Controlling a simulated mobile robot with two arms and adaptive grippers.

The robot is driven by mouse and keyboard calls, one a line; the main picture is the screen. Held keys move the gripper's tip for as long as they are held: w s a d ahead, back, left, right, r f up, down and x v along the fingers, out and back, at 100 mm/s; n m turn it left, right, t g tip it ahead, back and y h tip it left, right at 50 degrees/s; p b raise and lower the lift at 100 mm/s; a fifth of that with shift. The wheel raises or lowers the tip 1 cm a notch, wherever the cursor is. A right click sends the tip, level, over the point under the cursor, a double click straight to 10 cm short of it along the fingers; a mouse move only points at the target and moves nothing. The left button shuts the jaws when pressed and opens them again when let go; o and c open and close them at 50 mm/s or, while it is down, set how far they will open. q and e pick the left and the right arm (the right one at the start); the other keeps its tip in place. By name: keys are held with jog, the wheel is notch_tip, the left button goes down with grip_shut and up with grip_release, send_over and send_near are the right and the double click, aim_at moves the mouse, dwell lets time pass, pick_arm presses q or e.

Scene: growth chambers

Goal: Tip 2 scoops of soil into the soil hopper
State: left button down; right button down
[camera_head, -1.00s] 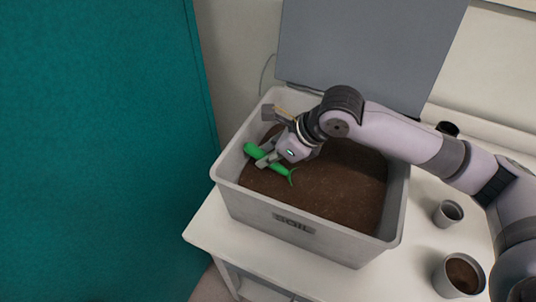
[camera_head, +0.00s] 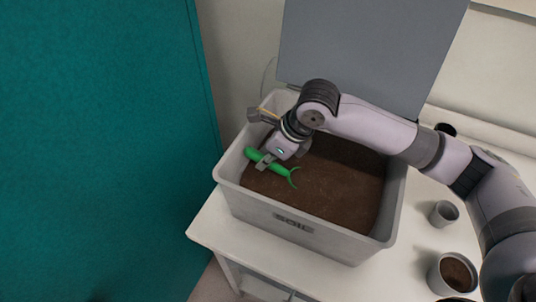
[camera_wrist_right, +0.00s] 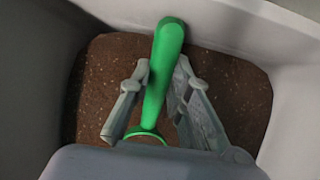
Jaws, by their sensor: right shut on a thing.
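A green scoop (camera_head: 253,154) lies low in the left part of the grey bin marked SOIL (camera_head: 258,214), at the soil (camera_head: 335,195). My right gripper (camera_head: 268,162) is shut on the scoop's handle. In the right wrist view the green handle (camera_wrist_right: 167,45) runs up between the two fingers, its end toward the bin wall. The scoop's bowl is mostly hidden there by my gripper body, and I cannot tell if it holds soil. My left gripper is not in view. I cannot make out the soil hopper in these views.
The bin stands on a white table (camera_head: 207,220). A grey panel (camera_head: 365,50) rises behind it. To its right stand an empty grey cup (camera_head: 443,214), a cup holding soil (camera_head: 455,274) and a dark cup (camera_head: 446,129). A teal panel (camera_head: 100,150) fills the left.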

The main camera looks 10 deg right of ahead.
jog(key=shift+g+h, duration=0.4)
jog(key=shift+h, duration=0.1)
jog(key=shift+w+a+r+p, duration=0.1)
jog(key=shift+a+r+p, duration=0.05)
jog(key=shift+r+p, duration=1.3)
jog(key=shift+w+a+r+p, duration=0.1)
jog(key=shift+r+p, duration=1.3)
jog(key=shift+p, duration=0.2)
jog(key=shift+w+a+r+p, duration=0.1)
jog(key=shift+a+r+p, duration=0.05)
jog(key=shift+r+p, duration=1.3)
notch_tip(320, 180, up, 7)
jog(key=h+p, duration=0.1)
jog(key=p, duration=0.5)
jog(key=shift+g, duration=0.3)
jog(key=shift+f, duration=0.1)
